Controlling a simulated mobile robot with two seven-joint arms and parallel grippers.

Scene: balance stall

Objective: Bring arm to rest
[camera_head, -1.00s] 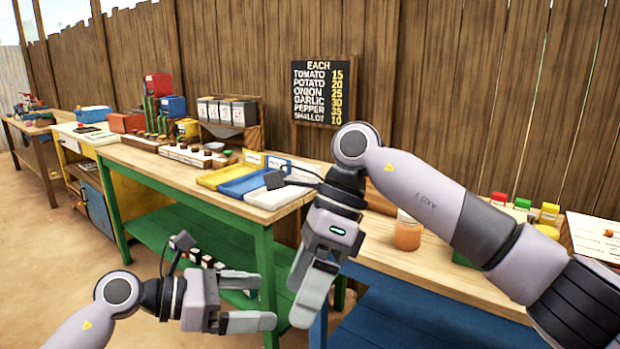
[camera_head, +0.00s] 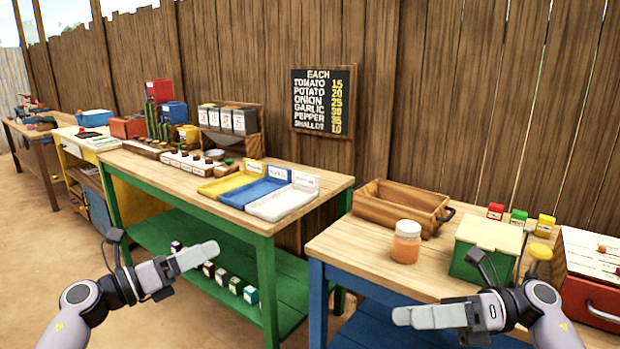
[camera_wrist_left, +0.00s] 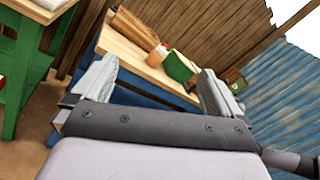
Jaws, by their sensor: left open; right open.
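My left gripper (camera_head: 192,258) is at the lower left of the head view, in front of the green table, pointing right. It is open and holds nothing; its two fingers stand apart in the left wrist view (camera_wrist_left: 155,90). My right gripper (camera_head: 425,316) is at the lower right of the head view, in front of the blue-legged table, pointing left. It is empty, and its fingers overlap from this side. Neither gripper appears to touch anything.
The green table (camera_head: 190,180) carries yellow, blue and white trays, with small blocks on its lower shelf. The blue-legged table (camera_head: 350,250) holds a wooden crate (camera_head: 385,205), an orange jar (camera_head: 406,243) and a green box (camera_head: 470,262). A price board (camera_head: 323,100) hangs behind.

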